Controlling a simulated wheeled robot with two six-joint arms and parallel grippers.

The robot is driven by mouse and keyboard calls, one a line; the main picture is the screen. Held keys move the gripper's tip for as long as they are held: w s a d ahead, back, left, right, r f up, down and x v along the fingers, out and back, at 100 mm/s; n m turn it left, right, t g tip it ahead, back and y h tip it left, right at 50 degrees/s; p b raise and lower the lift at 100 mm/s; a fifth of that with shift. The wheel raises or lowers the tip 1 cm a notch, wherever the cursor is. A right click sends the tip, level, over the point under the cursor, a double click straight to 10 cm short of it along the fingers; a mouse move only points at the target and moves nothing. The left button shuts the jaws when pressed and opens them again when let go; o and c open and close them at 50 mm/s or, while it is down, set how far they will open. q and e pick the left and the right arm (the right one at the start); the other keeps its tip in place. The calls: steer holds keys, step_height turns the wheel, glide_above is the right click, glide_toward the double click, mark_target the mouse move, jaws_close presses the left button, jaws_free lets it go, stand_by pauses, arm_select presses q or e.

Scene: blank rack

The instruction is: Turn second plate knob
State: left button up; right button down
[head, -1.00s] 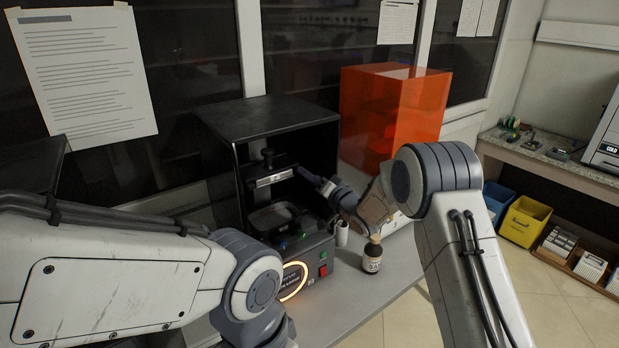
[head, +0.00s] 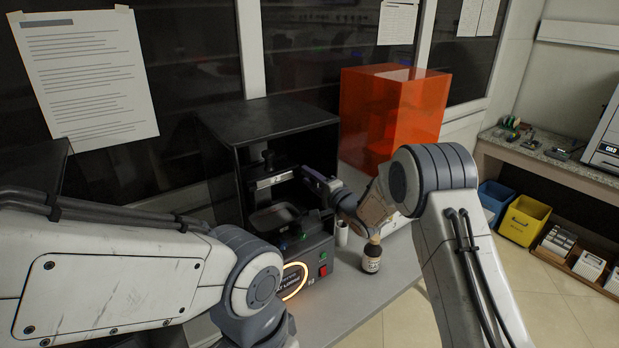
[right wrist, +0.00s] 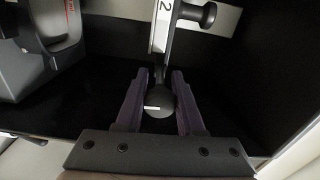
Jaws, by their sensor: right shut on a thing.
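A black printer-like machine (head: 270,112) with an open front stands on the bench, holding a pale metal bar (head: 274,178) inside. My right gripper (head: 308,172) reaches in from the right, at the right end of that bar. In the right wrist view, its two purple-dark fingers (right wrist: 160,98) are shut on a round black knob (right wrist: 160,103) with a short white mark. The knob sits at the end of a pale bar labelled "2" (right wrist: 165,12). In the head view the knob is hidden by my gripper. My left gripper is out of view; only its arm shows.
A second black knob (right wrist: 208,15) is on the part beyond. Below the bar is a tray (head: 272,218). An orange cover (head: 393,118) stands behind my right arm.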

steer(key=shift+f, duration=0.1)
stand_by(0.4)
steer(key=c, duration=0.6)
jaws_free()
steer(key=shift+s+d+b, duration=0.3)
steer(key=shift+s+d, duration=0.1)
steer(key=b+v, duration=0.3)
steer(key=v, duration=0.6)
steer(key=shift+s+d, duration=0.1)
steer(key=shift+s, duration=0.1)
